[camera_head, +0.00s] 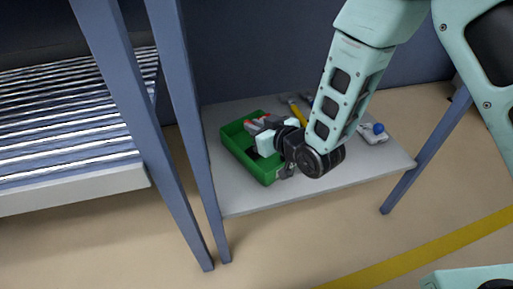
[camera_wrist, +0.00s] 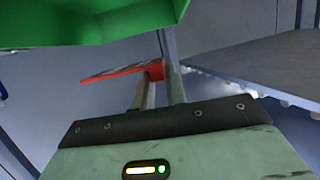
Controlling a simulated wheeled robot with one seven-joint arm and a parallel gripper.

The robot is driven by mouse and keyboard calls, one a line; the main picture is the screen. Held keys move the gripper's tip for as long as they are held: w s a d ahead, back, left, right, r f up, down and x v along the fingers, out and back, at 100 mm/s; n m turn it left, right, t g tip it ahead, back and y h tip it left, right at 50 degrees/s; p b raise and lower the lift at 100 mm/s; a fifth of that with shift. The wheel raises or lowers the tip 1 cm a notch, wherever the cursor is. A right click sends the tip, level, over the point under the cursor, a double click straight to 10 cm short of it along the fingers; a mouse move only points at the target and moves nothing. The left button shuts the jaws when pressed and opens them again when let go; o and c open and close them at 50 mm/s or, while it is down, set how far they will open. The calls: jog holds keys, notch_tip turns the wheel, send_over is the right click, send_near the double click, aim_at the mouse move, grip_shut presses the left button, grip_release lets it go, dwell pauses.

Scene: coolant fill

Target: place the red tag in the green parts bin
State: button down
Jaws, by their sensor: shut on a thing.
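The green parts bin (camera_head: 241,155) sits on a low grey shelf, and its open top shows in the camera_head view. My gripper (camera_head: 257,128) reaches in from the right and is above the bin, partly covering its inside. In the camera_wrist view my gripper (camera_wrist: 160,72) is shut on the red tag (camera_wrist: 112,72), which is thin and flat and sticks out to the left of the fingertips. The green bin (camera_wrist: 105,22) fills the upper left there. The tag and the bin look apart in that view. In the camera_head view only a small reddish patch shows near the fingertips.
The grey shelf (camera_head: 300,187) also holds a yellow-handled tool (camera_head: 297,110) behind my wrist and a pale device with a blue knob (camera_head: 377,129) at the right. Blue posts (camera_head: 190,130) stand just left of the bin. A slatted bench (camera_head: 70,120) is farther left.

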notch_tip(320, 180, down, 6)
jog(key=b, duration=0.3)
jog(key=shift+r, duration=0.15)
